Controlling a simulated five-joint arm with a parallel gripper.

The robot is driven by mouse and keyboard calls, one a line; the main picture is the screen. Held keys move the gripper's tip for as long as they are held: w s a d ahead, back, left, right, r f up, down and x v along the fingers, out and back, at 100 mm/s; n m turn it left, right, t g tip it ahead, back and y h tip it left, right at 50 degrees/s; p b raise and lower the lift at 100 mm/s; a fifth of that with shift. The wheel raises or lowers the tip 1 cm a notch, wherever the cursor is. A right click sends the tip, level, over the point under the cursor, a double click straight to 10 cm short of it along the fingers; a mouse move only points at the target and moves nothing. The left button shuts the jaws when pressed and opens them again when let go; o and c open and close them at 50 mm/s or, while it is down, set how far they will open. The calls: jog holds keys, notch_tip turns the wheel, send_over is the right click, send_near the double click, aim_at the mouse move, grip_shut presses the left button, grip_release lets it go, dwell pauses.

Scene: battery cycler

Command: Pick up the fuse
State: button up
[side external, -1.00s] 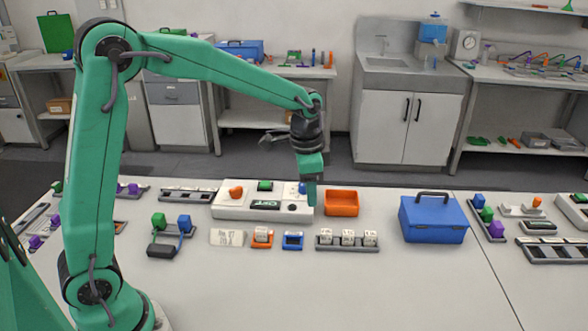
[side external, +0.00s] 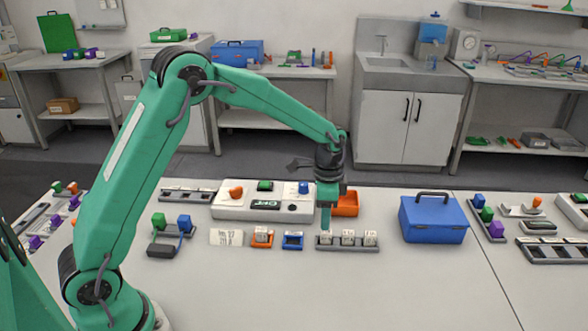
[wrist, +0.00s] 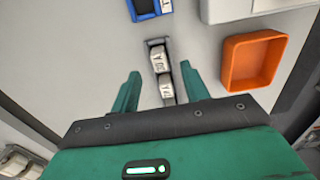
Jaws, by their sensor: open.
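Several small white labelled blocks, which look like the fuses, sit upright in a grey rack (side external: 347,247) on the bench. The left one (side external: 326,240) is partly below my gripper (side external: 326,226). The middle (side external: 348,239) and right (side external: 371,239) blocks are in plain view. In the wrist view my gripper (wrist: 160,70) is open and empty, its green fingers on either side of the rack's line. Two white blocks show between or just beyond them, one farther (wrist: 157,59) and one nearer (wrist: 167,88). I cannot tell the exact height gap. Another white block (side external: 262,233) sits in a small orange holder.
A blue-framed holder (side external: 292,241) stands left of the rack. The white cycler unit (side external: 230,212) and an orange tray (side external: 346,205) stand behind. A blue toolbox (side external: 433,222) is to the right. The bench front is clear.

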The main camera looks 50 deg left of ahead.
aim_at(326, 238)
jog(key=shift+d+f, duration=0.2)
jog(key=shift+f, duration=2.7)
grip_shut()
